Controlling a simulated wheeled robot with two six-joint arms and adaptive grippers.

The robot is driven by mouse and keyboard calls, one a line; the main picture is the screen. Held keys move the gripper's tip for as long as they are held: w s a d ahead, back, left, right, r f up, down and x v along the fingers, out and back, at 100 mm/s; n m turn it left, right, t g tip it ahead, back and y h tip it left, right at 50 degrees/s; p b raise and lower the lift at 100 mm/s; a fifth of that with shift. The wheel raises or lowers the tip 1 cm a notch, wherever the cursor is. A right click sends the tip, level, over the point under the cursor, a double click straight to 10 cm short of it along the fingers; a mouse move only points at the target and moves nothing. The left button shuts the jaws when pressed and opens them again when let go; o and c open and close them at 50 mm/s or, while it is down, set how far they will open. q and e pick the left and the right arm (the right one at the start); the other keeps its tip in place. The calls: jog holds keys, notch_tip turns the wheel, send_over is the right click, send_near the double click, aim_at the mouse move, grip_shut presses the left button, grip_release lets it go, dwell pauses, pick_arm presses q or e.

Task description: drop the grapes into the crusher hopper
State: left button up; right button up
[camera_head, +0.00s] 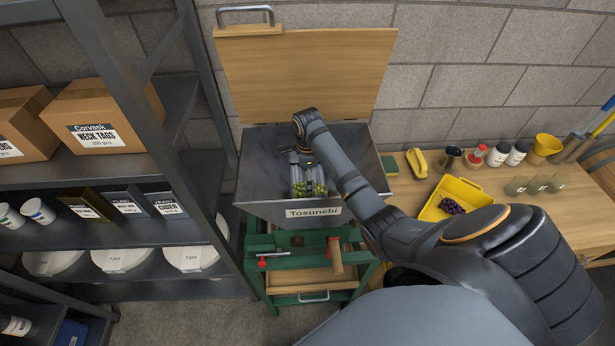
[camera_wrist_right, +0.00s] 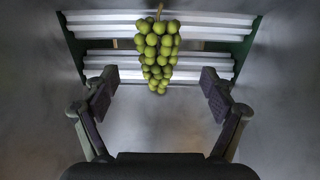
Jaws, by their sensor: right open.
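The crusher hopper (camera_head: 262,200) is a grey metal bin labelled Tosunebi on a green frame, with its wooden lid (camera_head: 305,75) raised. My right gripper (camera_head: 308,188) is inside the hopper, jaws apart. In the right wrist view the open right gripper (camera_wrist_right: 159,96) has nothing between its pads. Green grapes (camera_wrist_right: 158,50) lie just beyond the fingertips, over the ribbed rollers (camera_wrist_right: 215,30); they also show in the head view (camera_head: 318,189). Dark grapes (camera_head: 452,206) lie in a yellow tray (camera_head: 470,188) on the bench. My left gripper is not in view.
The wooden bench (camera_head: 545,205) at the right holds a yellow scanner-like object (camera_head: 416,162), jars (camera_head: 497,154), a yellow cup (camera_head: 546,146) and small cards (camera_head: 537,184). A dark shelf (camera_head: 180,150) with boxes stands close on the left of the crusher.

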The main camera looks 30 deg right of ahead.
notch_tip(320, 180, up, 8)
jog(key=shift+f, duration=0.25)
dwell(1.0)
